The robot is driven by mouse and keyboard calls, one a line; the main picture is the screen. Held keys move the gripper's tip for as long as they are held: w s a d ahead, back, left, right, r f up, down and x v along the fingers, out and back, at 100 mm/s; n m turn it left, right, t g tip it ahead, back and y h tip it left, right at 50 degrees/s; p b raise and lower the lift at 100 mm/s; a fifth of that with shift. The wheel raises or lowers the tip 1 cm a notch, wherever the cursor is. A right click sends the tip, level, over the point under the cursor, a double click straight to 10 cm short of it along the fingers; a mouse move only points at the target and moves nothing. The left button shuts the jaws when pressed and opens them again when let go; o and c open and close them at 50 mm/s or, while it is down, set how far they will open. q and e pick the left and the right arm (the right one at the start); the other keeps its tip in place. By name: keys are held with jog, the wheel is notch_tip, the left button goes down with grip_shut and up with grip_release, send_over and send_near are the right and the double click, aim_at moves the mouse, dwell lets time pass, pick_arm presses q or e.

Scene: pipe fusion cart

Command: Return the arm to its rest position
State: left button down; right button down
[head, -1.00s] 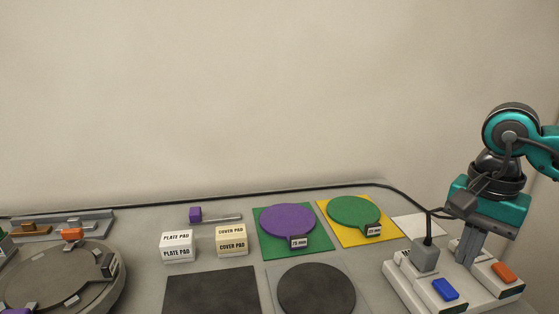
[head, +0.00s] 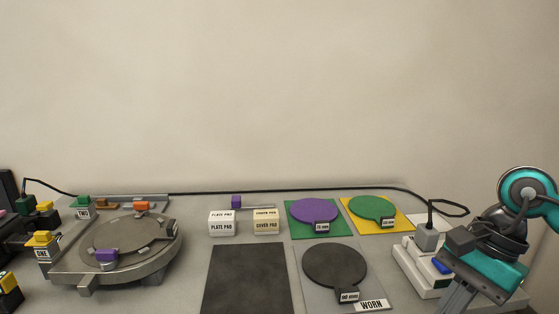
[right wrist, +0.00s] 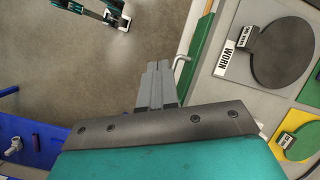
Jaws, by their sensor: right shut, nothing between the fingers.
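My right gripper (head: 456,300) is at the lower right in the head view, beside the white switch box and over the front right of the cart. Its fingers point down and are cut off by the frame edge. In the right wrist view its grey fingers (right wrist: 158,84) are together with nothing between them, above the floor beside the cart edge.
The white box (head: 420,276) with a blue switch and plug is close by my right arm. A black disc (head: 335,265) lies by a WORN label (head: 371,305). Purple (head: 314,210) and green (head: 371,207) discs lie behind. A round plate fixture (head: 165,262) is at left.

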jog(key=s+a+r+m+y, duration=0.2)
jog(key=a+m+y, duration=1.2)
jog(key=a, duration=0.6)
jog(key=w+d+f+m+t+h, duration=0.2)
jog(key=d+f+m+t+h, duration=0.25)
jog(key=m, duration=0.65)
jog(key=w+d+f+m+t+h, duration=0.1)
jog(key=d+f+m+t+h, duration=0.15)
jog(key=f+m+t, duration=0.7)
jog(key=w+d+f+m+t+h, duration=0.2)
jog(key=m+t+h, duration=0.15)
jog(key=m, duration=1.05)
pick_arm(q)
jog(key=shift+s+a+f, duration=0.3)
jog(key=shift+a+f, duration=0.15)
pick_arm(e)
jog(key=s+d+f+m+g+h, duration=0.2)
jog(key=s+f+m+g, duration=0.1)
jog(key=f, duration=0.4)
jog(key=s+d+f+m+g+h, duration=0.2)
jog(key=s+f+m+g+h, duration=0.1)
jog(key=s+f+m, duration=0.3)
jog(key=shift+s+d+f, duration=0.35)
jog(key=shift+s+f, duration=0.25)
jog(key=shift+s, duration=0.5)
